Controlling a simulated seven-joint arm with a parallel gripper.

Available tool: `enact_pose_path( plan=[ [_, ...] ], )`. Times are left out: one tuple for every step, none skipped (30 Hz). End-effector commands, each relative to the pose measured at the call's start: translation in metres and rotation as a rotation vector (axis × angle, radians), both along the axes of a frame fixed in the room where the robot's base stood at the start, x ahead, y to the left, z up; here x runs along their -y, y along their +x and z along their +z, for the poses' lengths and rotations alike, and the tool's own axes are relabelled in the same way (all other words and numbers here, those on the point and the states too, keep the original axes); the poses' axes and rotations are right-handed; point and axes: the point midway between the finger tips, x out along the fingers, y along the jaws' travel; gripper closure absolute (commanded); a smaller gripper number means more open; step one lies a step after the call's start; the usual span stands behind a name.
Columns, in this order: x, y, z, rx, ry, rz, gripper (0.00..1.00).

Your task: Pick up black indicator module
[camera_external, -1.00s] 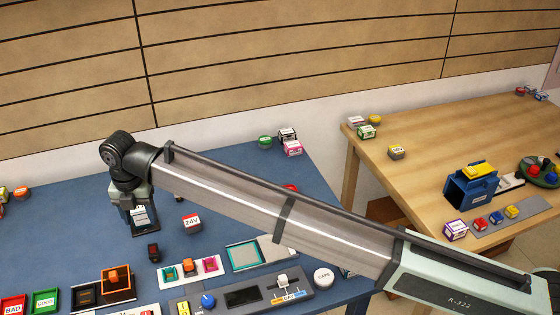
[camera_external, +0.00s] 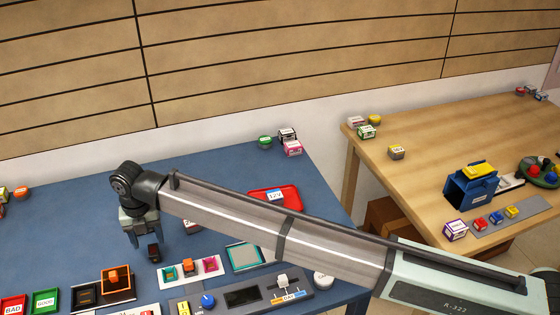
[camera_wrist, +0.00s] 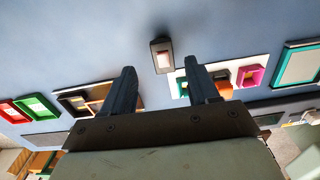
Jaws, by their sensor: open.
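The black indicator module (camera_external: 154,253) is a small dark block on the blue table. In the wrist view the black indicator module (camera_wrist: 162,56) has a pale and reddish window on its top and lies just beyond the fingertips, roughly centred between them. My gripper (camera_external: 143,240) points down close to the module, a little to its upper left in the external view. In the wrist view my gripper (camera_wrist: 160,70) has its two dark fingers apart with nothing between them. The external view does not clearly show the height of the fingers above the table.
A white plate with coloured blocks (camera_external: 190,268) lies right of the module. An orange-edged tray (camera_external: 117,281) is below left. A grey control panel (camera_external: 240,296) lies in front. A red tray (camera_external: 275,198) is behind my arm.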

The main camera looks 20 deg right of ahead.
Motion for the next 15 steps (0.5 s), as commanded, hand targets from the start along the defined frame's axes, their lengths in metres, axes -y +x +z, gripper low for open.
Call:
enact_pose_path(
  plan=[
    [0.0, 0.0, -0.002, 0.0, 0.0, 0.0, 0.4],
    [0.0, 0.0, -0.003, 0.0, 0.0, 0.0, 0.4],
    [0.0, 0.0, -0.005, 0.0, 0.001, 0.0, 0.4],
    [0.001, 0.0, -0.006, 0.0, 0.001, 0.0, 0.4],
    [0.001, 0.0, -0.008, 0.0, 0.001, 0.0, 0.4],
    [0.001, 0.0, -0.011, 0.0, 0.0, 0.0, 0.4],
    [0.002, -0.001, -0.014, 0.0, 0.0, 0.0, 0.4],
    [0.002, -0.001, -0.017, 0.0, 0.0, 0.0, 0.4],
    [0.003, -0.001, -0.022, 0.0, -0.001, 0.0, 0.4],
    [0.004, -0.002, -0.026, -0.001, -0.001, -0.001, 0.4],
    [0.005, -0.002, -0.03, -0.001, -0.001, -0.001, 0.4],
    [0.005, -0.002, -0.035, -0.001, -0.001, -0.001, 0.4],
    [0.005, -0.002, -0.039, 0.0, 0.0, 0.0, 0.4],
    [0.005, -0.002, -0.043, 0.0, 0.0, 0.0, 0.4],
    [0.005, -0.002, -0.048, 0.0, 0.0, 0.0, 0.4]
  ],
)
